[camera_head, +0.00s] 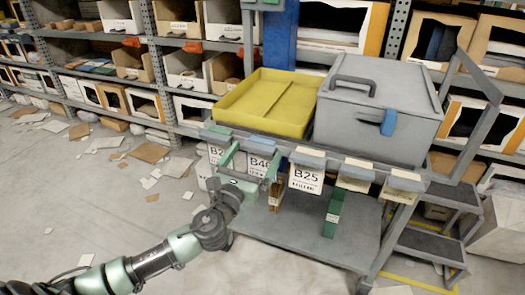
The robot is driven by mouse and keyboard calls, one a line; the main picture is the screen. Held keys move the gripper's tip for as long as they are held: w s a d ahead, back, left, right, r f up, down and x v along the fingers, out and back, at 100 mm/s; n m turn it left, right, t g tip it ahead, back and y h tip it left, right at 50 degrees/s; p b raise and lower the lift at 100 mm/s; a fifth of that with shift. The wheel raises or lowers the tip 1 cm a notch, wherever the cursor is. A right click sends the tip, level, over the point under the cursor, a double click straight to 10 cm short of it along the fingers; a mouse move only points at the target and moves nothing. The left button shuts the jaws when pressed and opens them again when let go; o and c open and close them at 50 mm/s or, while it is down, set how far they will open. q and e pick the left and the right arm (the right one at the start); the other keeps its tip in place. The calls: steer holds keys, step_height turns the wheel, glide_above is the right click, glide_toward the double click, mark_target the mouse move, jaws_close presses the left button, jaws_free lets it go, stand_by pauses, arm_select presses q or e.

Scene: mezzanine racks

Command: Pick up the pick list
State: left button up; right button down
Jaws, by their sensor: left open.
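White cards with printed codes hang from clips along the front edge of a grey cart. One reads B25 (307,178), one looks like B46 (259,164), and a partly covered one (216,154) hangs at the left. I cannot tell which of them, if any, is the pick list. My left gripper (254,158) is open at the left part of this edge, with its fingers around the B46 card's area. Whether it touches a card is unclear. My right gripper is not in view.
The cart's top holds a yellow tray (268,98) and a grey lidded case (376,112). A green strip (333,212) hangs at the front, above the cart's lower shelf (290,243). Steps (428,245) stand at right. Racks with boxes fill the back. Cardboard and paper scraps litter the left floor.

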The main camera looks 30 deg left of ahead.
arm_select(q)
steer(key=shift+w+r, duration=0.1)
steer(key=shift+w, duration=0.9)
steer(key=shift+c, duration=0.3)
steer(key=c, duration=1.1)
steer(key=shift+c, duration=0.2)
